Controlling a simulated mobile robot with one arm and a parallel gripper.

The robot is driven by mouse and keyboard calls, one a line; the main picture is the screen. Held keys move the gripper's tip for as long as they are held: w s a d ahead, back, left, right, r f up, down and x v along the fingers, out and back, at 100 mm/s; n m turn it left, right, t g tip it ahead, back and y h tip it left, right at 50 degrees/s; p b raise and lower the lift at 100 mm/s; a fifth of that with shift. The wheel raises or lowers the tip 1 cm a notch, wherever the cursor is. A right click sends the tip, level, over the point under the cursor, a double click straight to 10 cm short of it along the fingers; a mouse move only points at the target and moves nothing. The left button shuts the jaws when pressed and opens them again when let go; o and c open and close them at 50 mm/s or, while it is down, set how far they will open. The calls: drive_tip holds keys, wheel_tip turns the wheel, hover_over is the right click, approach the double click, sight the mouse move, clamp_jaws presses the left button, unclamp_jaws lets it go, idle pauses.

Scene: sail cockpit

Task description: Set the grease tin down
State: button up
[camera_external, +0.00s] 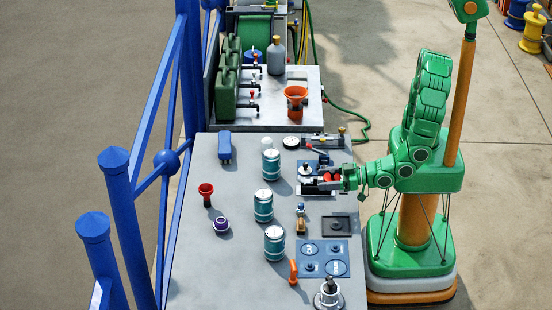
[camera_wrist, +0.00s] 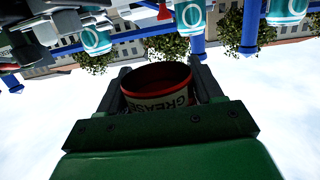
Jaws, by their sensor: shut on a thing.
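The grease tin (camera_wrist: 165,105) is red-rimmed with a pale band lettered GREASE. My gripper (camera_external: 329,179) is shut on it, with a dark finger on each side in the wrist view. In the external view the tin shows as a small red patch (camera_external: 332,177) between the fingers, near the right edge of the grey worktop (camera_external: 235,265). The fingers partly hide it, and I cannot tell whether it touches the surface below.
Teal canisters (camera_external: 263,206) stand in a row left of my gripper. A blue mat with ring outlines (camera_external: 312,247), a dark square tray (camera_external: 339,227) and a brass-and-blue fitting (camera_external: 301,220) lie nearer the camera. A clamp-like device (camera_external: 322,141) lies behind. The worktop's left front is clear.

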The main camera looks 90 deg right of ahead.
drive_tip(key=w+d+r, duration=0.2)
drive_tip(key=w+d, duration=0.3)
drive_tip(key=w, duration=0.2)
drive_tip(key=w+d+r+m+h, duration=0.1)
drive_tip(key=w+d+r, duration=0.1)
drive_tip(key=w+d, duration=0.2)
drive_tip(key=w+d+r+h, duration=0.1)
drive_tip(key=w+d+r, duration=0.1)
drive_tip(key=w+d, duration=0.3)
drive_tip(key=shift+w+d+r+m, duration=0.15)
drive_tip(key=shift+w+r, duration=0.05)
drive_tip(key=shift+w, duration=0.95)
drive_tip(key=shift+w+d+r+m, duration=0.15)
drive_tip(key=shift+w, duration=1)
drive_tip(key=w+d+r+m+h, duration=0.1)
drive_tip(key=w+d+r, duration=0.2)
drive_tip(key=d, duration=0.5)
drive_tip(key=w+d+r+h, duration=0.1)
drive_tip(key=w+d+r, duration=0.15)
drive_tip(key=d, duration=0.45)
drive_tip(key=w+d+r+m+h, duration=0.1)
drive_tip(key=w+d+r, duration=0.25)
drive_tip(key=d, duration=0.45)
drive_tip(key=w+f+n+y, duration=0.3)
drive_tip(key=f+y, duration=0.2)
drive_tip(key=f, duration=1.1)
drive_tip(key=shift+w+f+n, duration=0.2)
drive_tip(key=shift+f+n, duration=0.15)
drive_tip(key=shift+n, duration=0.05)
